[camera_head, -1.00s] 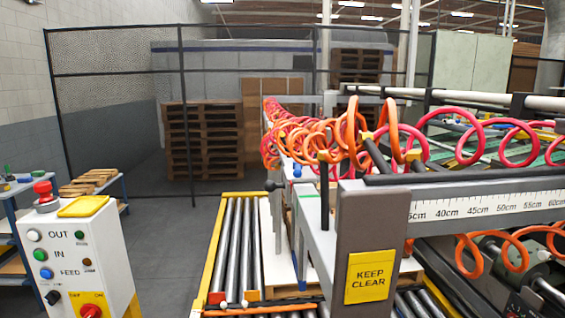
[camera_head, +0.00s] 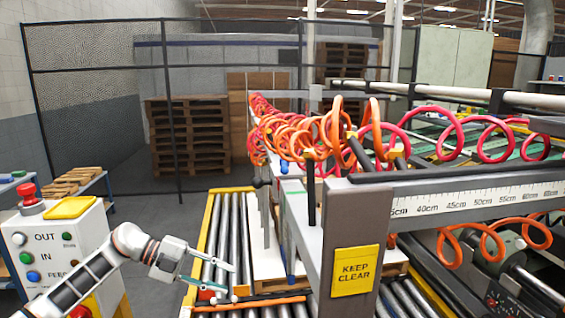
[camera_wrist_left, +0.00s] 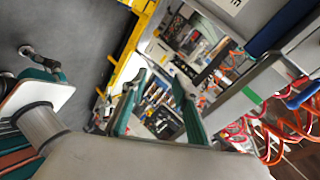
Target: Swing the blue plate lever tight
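A small blue knob (camera_head: 284,167), which looks like the blue plate lever, sits on the machine's grey side rail behind the KEEP CLEAR post. Its full shape and how tight it is cannot be told. In the left wrist view a blue handle (camera_wrist_left: 301,96) shows at the right edge beside the grey rail; it may be the same lever. My left gripper (camera_head: 229,279) is open and empty, over the roller conveyor, lower and to the left of the knob. Its two fingers also stand apart in the left wrist view (camera_wrist_left: 159,80). My right gripper is out of view.
The grey post with the yellow KEEP CLEAR sign (camera_head: 355,270) stands right of my left gripper. Orange and red coiled hoses (camera_head: 300,135) hang along the machine. A white control box (camera_head: 60,235) stands at left. The yellow-edged roller conveyor (camera_head: 222,225) lies below the gripper.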

